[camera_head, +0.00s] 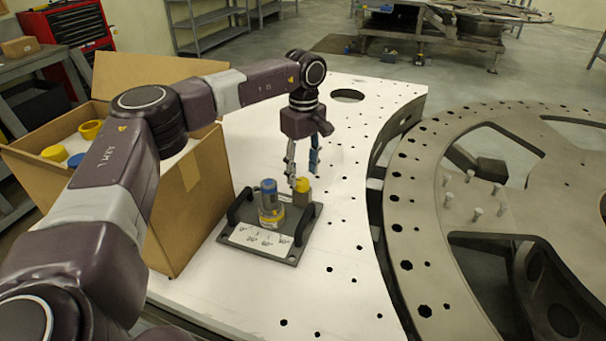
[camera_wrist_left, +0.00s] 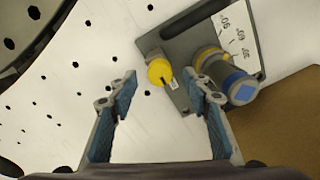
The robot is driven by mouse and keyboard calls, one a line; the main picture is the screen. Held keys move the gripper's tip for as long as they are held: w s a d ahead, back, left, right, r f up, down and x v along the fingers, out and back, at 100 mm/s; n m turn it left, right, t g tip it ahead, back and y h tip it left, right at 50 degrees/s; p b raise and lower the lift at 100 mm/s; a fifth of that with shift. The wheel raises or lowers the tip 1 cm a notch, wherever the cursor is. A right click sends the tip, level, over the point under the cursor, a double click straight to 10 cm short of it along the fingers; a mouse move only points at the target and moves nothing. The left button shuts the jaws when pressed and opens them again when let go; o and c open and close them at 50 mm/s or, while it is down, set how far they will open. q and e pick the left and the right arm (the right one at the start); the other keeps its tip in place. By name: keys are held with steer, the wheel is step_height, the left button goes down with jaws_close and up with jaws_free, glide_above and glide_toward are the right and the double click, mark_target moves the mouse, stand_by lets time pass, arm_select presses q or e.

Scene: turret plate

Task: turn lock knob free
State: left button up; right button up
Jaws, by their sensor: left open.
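The turret plate (camera_head: 290,248) is a dark fixture with two black handles and a white angle label, lying on the white table. On it stands a yellow lock knob (camera_head: 302,185), which also shows in the left wrist view (camera_wrist_left: 160,72). Beside it is a cylinder with a blue top and a yellow ring (camera_head: 270,200), also in the left wrist view (camera_wrist_left: 238,86). My left gripper (camera_head: 302,180) is open and empty, pointing down near the knob. In the wrist view its fingertips (camera_wrist_left: 158,88) are spread, with the knob seen between and beyond them. My right gripper is not seen.
A cardboard box (camera_head: 205,190) holding yellow and blue parts stands left of the plate. A large round metal ring with holes (camera_head: 405,220) lies to the right. The white table (camera_head: 345,235) between plate and ring is clear.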

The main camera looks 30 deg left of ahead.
mark_target(302, 184)
arm_select(q)
steer(key=shift+f, duration=1.3)
steer(key=c, duration=1.2)
steer(key=shift+o, duration=0.2)
